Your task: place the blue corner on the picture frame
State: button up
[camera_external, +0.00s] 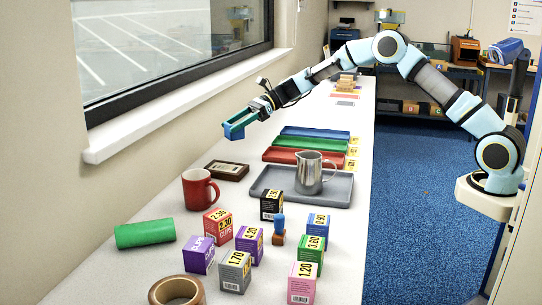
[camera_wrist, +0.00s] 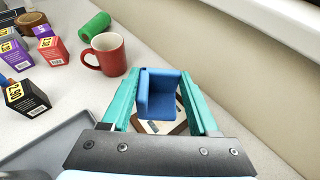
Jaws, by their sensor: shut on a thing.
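The blue corner (camera_wrist: 160,98) is held between the two teal fingers of my gripper (camera_wrist: 161,82) in the wrist view. In the external view, my gripper (camera_external: 240,122) is high over the left part of the counter, and the blue corner (camera_external: 234,132) shows at its tip. The picture frame (camera_external: 226,171) is dark brown with a lighter inside and lies flat on the counter behind the red mug. In the wrist view the picture frame (camera_wrist: 178,127) shows beneath the blue corner, which hides part of it. The corner is apart from the frame.
A red mug (camera_external: 200,189) stands close to the frame. A grey tray (camera_external: 335,193) with a metal pitcher (camera_external: 311,173) is to the right. Several price-marked boxes (camera_external: 235,271), a green roll (camera_external: 145,233) and a tape roll (camera_external: 177,290) are nearer. The wall and window sill (camera_external: 170,118) border the left.

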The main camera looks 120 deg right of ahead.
jog(key=shift+w+f, duration=0.25)
jog(key=shift+f, duration=0.05)
notch_tip(320, 180, down, 9)
jog(key=shift+f+p, duration=0.1)
jog(key=shift+p, duration=1)
jog(key=shift+f, duration=0.1)
jog(key=shift+f, duration=0.15)
jog(key=o, duration=1.3)
jog(key=shift+r, duration=0.2)
jog(key=b+v, duration=0.2)
jog(key=v, duration=1)
jog(key=shift+b, duration=0.35)
jog(key=shift+w+a, duration=0.15)
